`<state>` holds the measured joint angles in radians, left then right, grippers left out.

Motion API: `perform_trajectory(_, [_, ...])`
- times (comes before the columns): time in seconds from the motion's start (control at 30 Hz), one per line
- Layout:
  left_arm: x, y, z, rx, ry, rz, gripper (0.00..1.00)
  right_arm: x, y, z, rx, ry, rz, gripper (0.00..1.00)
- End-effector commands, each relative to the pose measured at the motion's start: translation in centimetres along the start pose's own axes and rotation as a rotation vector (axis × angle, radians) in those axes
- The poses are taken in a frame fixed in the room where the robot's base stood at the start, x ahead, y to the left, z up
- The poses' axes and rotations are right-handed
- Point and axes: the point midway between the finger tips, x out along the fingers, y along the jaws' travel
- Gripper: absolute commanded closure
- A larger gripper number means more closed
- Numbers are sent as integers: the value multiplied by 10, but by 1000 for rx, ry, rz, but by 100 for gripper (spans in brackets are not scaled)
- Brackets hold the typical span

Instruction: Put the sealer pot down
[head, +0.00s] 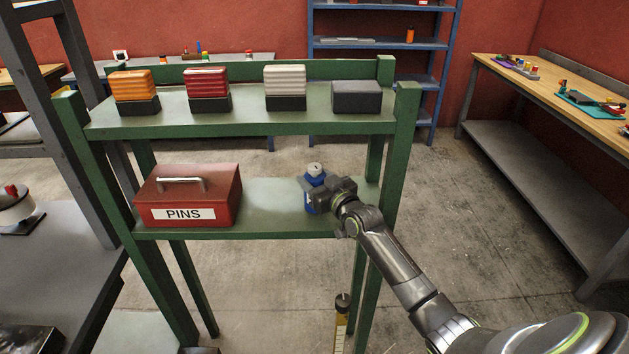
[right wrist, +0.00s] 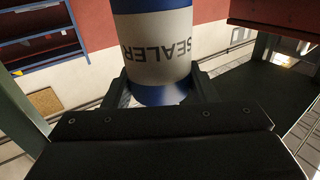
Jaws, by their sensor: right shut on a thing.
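The sealer pot (head: 314,188) is a blue pot with a pale cap, upright at the green rack's lower shelf (head: 268,211). In the right wrist view the pot (right wrist: 155,60) shows its white SEALER label, upside down in the picture. My right gripper (head: 318,193) is shut on the pot; in the right wrist view its fingers (right wrist: 164,92) stand on either side of the lower body. I cannot tell whether the pot's base touches the shelf. My left gripper is not in view.
A red PINS box (head: 188,196) stands on the lower shelf to the left, with clear shelf between it and the pot. The upper shelf (head: 240,122) above holds several blocks in dark holders. A green post (head: 398,165) rises close on the right.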

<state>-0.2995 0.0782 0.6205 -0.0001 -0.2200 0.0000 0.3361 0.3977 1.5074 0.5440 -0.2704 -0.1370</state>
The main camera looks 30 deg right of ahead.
Motion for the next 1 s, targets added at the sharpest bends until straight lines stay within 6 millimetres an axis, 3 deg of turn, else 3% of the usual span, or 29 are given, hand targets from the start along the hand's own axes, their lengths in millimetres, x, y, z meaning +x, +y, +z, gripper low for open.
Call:
perform_trajectory(0.4, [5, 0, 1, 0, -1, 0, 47, 0, 0, 7, 0, 3, -1, 74])
perform_trajectory(0.43, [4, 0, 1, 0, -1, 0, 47, 0, 0, 5, 0, 2, 0, 44])
perform_trajectory(0.57, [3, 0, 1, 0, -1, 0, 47, 0, 0, 5, 0, 1, 0, 27])
perform_trajectory(1.0, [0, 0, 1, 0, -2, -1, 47, -5, 0, 3, -1, 0, 0, 26])
